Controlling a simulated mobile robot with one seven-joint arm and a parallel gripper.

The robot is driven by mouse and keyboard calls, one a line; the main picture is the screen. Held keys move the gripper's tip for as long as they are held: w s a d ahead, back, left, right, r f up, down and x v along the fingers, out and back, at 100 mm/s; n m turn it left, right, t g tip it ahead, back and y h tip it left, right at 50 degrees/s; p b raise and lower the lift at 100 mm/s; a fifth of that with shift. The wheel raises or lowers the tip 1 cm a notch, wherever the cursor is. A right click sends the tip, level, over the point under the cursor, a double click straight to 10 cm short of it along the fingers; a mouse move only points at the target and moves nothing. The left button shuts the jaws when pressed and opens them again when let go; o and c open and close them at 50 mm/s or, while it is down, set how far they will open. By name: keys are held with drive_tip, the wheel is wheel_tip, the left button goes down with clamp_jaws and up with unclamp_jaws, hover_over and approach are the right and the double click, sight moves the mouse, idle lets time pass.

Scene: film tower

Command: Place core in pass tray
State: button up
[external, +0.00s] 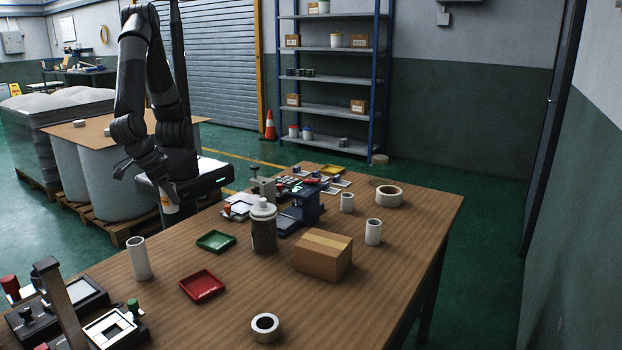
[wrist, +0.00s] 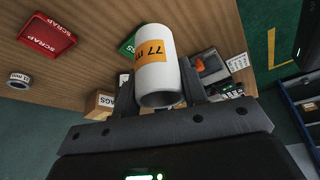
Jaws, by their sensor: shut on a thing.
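My gripper (external: 166,190) is shut on a white core with an orange label reading 77 (wrist: 153,85). A small green tray (external: 216,241) lies on the table to the right of and nearer than my gripper, and looks empty. In the wrist view the green tray (wrist: 127,46) is partly hidden behind the core and its lettering is not readable. A red tray marked SCRAP (wrist: 47,40) lies near it; it also shows in the external view (external: 202,285).
On the table (external: 330,305) stand a capped dark jar (external: 264,230), a cardboard box (external: 323,256), a blue device (external: 308,206), and several loose white cores, one upright left of the green tray (external: 139,258). A wrapped pallet (external: 70,125) is at the left.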

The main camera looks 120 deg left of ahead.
drive_tip(key=shift+n, duration=0.4)
drive_tip(key=w+a+f, duration=0.2)
drive_tip(key=w, duration=0.1)
drive_tip(key=w+a+f, duration=0.2)
drive_tip(key=a, duration=0.1)
drive_tip(key=w+a+f, duration=0.2)
drive_tip(key=w, duration=0.1)
drive_tip(key=shift+w+a+f, duration=0.2)
drive_tip(key=shift+w+f, duration=0.1)
drive_tip(key=shift+f, duration=2.15)
drive_tip(key=shift+f, duration=0.15)
drive_tip(key=o, duration=1)
drive_tip(key=shift+c, duration=0.2)
